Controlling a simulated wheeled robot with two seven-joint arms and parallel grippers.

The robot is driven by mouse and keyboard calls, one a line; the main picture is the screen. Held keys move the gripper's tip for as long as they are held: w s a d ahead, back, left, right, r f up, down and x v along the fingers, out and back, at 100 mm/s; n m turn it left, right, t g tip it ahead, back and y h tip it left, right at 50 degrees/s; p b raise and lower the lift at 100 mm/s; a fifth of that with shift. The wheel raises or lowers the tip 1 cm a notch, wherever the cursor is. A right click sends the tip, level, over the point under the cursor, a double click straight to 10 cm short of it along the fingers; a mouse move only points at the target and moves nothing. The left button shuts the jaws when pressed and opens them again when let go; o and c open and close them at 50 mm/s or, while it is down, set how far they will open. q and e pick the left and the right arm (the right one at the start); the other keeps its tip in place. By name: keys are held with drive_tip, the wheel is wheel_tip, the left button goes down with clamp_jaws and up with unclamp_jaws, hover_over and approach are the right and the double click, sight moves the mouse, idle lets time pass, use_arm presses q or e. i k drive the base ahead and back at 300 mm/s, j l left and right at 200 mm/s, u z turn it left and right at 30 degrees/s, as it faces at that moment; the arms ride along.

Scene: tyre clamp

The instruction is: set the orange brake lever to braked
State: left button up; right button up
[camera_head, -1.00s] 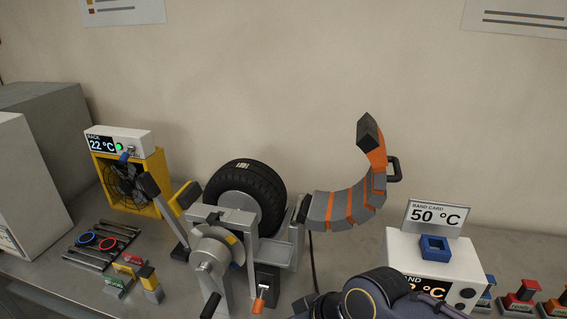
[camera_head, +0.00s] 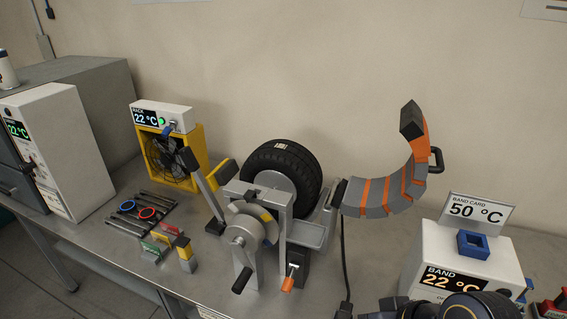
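The orange brake lever (camera_head: 288,282) hangs at the front of a dark block (camera_head: 298,262), low on the tyre stand. Its orange tip points down toward the bench's front edge. The black tyre (camera_head: 285,172) sits in the grey stand, behind a metal hub with a black-handled crank (camera_head: 242,280). A dark rounded part of my own arm shows at the bottom right. Neither gripper's fingers are in the picture.
A grey and orange segmented band (camera_head: 385,193) curves up at the tyre's right. A white band heater box (camera_head: 465,262) stands further right. A yellow fan (camera_head: 170,150) and small tools (camera_head: 145,210) are at left.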

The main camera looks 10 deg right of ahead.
sight(288, 284)
drive_tip(key=k+l+u, duration=0.4)
drive_tip(key=k+l, duration=0.5)
drive_tip(key=l, duration=0.25)
drive_tip(key=k+l+u, duration=0.4)
drive_tip(key=k+l, duration=0.45)
drive_tip(key=k, duration=0.2)
